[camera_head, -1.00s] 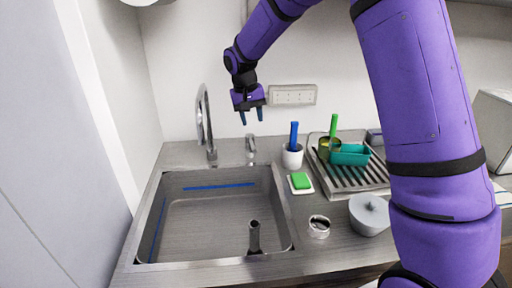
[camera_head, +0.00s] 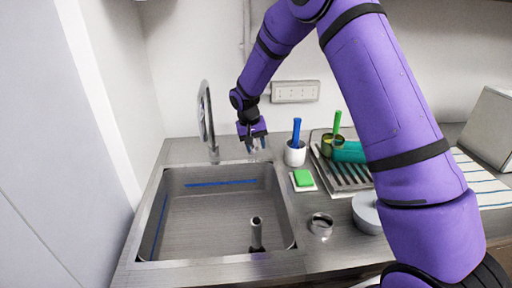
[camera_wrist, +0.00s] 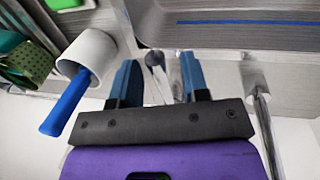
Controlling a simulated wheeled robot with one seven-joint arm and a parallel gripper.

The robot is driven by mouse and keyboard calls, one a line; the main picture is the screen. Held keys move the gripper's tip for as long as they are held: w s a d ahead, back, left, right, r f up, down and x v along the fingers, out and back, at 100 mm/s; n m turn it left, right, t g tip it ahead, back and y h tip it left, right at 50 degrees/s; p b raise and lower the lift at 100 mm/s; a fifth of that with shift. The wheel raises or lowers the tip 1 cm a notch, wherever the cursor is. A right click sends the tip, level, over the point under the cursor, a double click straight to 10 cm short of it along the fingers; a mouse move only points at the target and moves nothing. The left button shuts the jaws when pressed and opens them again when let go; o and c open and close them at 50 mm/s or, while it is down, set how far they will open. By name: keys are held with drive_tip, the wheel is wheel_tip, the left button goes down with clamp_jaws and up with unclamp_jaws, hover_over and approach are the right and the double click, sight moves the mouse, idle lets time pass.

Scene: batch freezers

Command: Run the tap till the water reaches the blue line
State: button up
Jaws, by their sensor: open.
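The steel sink (camera_head: 172,255) is at the left of the counter, with a blue line (camera_head: 220,183) along its back wall and another on its left wall. I see no water in it. A dark upright pipe (camera_head: 257,235) stands inside. The tall curved spout (camera_head: 207,120) rises behind the sink, with no stream visible. My gripper (camera_head: 258,147) is open and points down at the tap handle, right of the spout, largely hiding it in the head view. In the wrist view the handle (camera_wrist: 155,62) shows between the two blue fingers; I cannot tell whether they touch it.
A white cup (camera_head: 295,157) with a blue-handled brush stands just right of my gripper. A green sponge (camera_head: 303,178), a metal ring (camera_head: 321,225) and a grey lidded pot (camera_head: 368,212) are on the counter. A dish rack (camera_head: 345,176) is farther right, partly behind my arm.

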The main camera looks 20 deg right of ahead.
drive_tip(key=shift+d+f, duration=0.1)
drive_tip(key=shift+f, duration=0.45)
clamp_jaws()
drive_tip(key=shift+d, duration=0.1)
